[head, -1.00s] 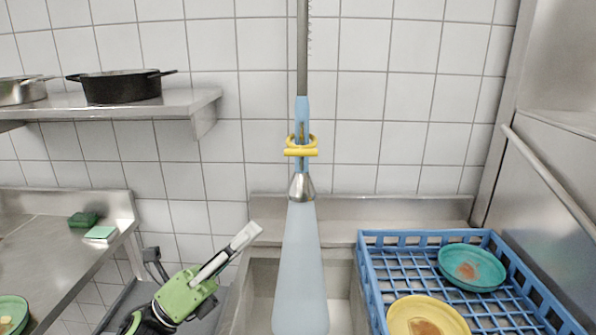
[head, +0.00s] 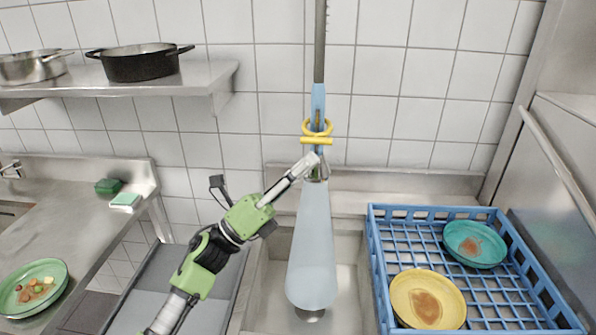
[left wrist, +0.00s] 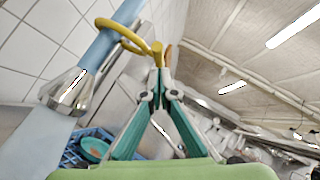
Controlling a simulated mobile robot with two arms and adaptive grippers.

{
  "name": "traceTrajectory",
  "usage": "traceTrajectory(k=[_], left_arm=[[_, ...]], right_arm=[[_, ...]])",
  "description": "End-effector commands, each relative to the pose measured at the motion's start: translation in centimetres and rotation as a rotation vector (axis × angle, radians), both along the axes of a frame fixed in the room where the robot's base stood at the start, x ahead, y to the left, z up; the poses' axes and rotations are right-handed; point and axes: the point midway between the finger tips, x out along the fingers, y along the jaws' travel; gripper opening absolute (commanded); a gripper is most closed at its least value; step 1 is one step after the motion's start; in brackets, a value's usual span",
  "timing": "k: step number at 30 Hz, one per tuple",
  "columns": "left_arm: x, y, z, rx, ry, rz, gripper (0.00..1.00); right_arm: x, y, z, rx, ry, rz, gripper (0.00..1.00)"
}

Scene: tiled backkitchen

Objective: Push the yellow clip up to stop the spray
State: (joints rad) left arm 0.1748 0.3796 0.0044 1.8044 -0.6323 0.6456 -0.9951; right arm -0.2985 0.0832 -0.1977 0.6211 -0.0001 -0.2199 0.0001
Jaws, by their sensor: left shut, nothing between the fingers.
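The yellow clip (head: 317,140) sits around the blue handle of the hanging spray head (head: 318,103), just above its metal nozzle. A pale blue cone of water (head: 312,250) runs from the nozzle down into the sink. My left gripper (head: 312,160) is shut and empty, with its tips just below the clip, in front of the nozzle. In the left wrist view the clip (left wrist: 125,36) loops out from the handle, and its end shows right at the fingertips; I cannot tell whether they touch. My right gripper is not in view.
A blue rack (head: 405,240) with a teal plate (head: 475,244) and a yellow plate (head: 427,298) stands right of the sink (head: 262,285). A shelf (head: 75,88) with a black pot (head: 140,64) is at upper left. A counter (head: 60,215) is at left.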

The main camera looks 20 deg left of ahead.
Motion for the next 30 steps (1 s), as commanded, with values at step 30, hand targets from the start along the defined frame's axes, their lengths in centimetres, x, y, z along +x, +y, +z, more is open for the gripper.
traceTrajectory(k=[30], left_arm=[[0.5, 0.2, 5.5, -0.002, -0.001, -0.001, 0.00]], right_arm=[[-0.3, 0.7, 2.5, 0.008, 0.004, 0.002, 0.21]])
